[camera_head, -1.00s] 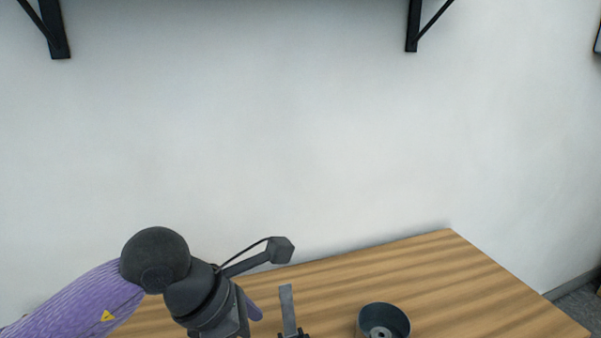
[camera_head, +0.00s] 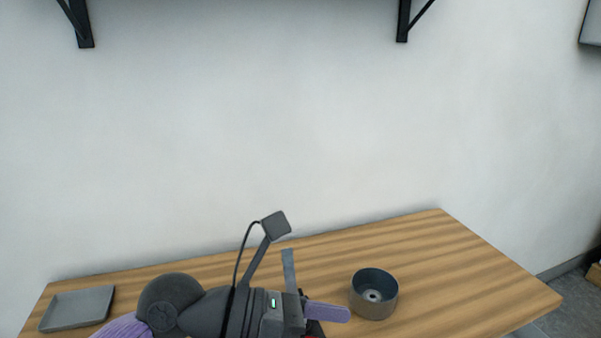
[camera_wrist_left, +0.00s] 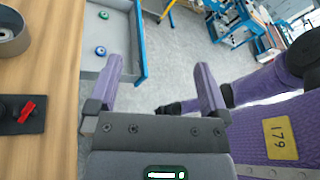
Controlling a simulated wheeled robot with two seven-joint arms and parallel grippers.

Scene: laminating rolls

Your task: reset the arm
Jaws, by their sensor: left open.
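My left gripper shows in the left wrist view (camera_wrist_left: 158,72) with its two purple fingers wide apart and nothing between them. In the head view one purple finger (camera_head: 328,312) points right, just left of a round grey metal cup (camera_head: 374,293) on the wooden table, apparently apart from it. The other finger is hidden there. The cup's edge also shows in the wrist view (camera_wrist_left: 12,38), at the upper left. My right gripper is not in view.
The wooden table (camera_head: 440,265) is bare right of the cup. A grey tray (camera_head: 77,308) lies at its left end. An upright grey strip (camera_head: 289,270) stands behind my wrist. A black base with a red part (camera_wrist_left: 25,112) sits near the table edge. A blue-edged surface (camera_wrist_left: 140,45) holds two small rolls.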

